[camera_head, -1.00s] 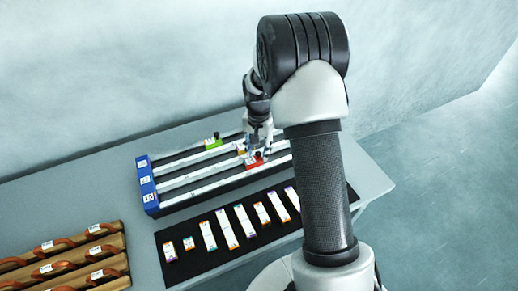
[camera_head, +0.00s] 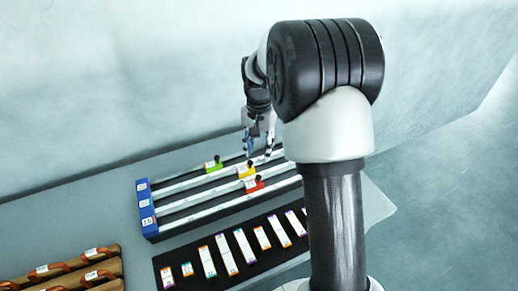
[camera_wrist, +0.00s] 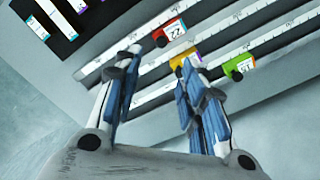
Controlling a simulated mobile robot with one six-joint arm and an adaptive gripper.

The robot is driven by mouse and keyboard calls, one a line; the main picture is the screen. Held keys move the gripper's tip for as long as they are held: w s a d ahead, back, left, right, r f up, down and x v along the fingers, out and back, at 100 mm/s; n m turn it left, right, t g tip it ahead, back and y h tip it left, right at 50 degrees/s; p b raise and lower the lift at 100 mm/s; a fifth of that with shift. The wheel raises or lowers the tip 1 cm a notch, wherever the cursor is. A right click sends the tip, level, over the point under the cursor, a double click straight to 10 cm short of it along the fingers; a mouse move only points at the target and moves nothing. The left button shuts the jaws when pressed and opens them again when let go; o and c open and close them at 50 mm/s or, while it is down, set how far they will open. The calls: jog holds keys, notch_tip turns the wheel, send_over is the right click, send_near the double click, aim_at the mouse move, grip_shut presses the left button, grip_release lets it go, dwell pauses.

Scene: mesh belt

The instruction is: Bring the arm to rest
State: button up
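My gripper (camera_head: 260,145) is raised above the back right part of the railed rack in the head view. In the wrist view my gripper (camera_wrist: 157,80) shows two blue-padded fingers well apart, with nothing between them. The rack, with a blue end block (camera_head: 147,208), carries several white ruled rails. A green slider (camera_head: 213,165), a yellow slider (camera_head: 246,171) and a red slider (camera_head: 253,184) sit on separate rails. The red slider (camera_wrist: 171,31), yellow slider (camera_wrist: 184,65) and green slider (camera_wrist: 238,67) also show beyond the fingers, the yellow partly hidden by one finger.
A black mat (camera_head: 196,255) with several white labelled strips lies in front of the rack. Wooden blocks with brown handles (camera_head: 62,268) are at the lower left. The grey table (camera_head: 60,215) stands close to a pale wall. Air above the table's left side is clear.

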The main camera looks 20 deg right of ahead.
jog(key=s+a+r+n+t, duration=0.2)
jog(key=s+a+r+n, duration=0.15)
jog(key=s+r, duration=0.5)
jog(key=s+a+r+n+t, duration=0.1)
jog(key=s+a+r+n, duration=0.2)
jog(key=s+a+r, duration=0.5)
jog(key=s+f+n+t, duration=0.1)
jog(key=s+f+n, duration=0.1)
jog(key=s, duration=0.9)
jog(key=shift+s+d+f+t, duration=0.3)
jog(key=shift+s+f, duration=0.1)
jog(key=shift+f, duration=0.1)
jog(key=shift+a+n, duration=0.15)
jog(key=shift+n, duration=0.1)
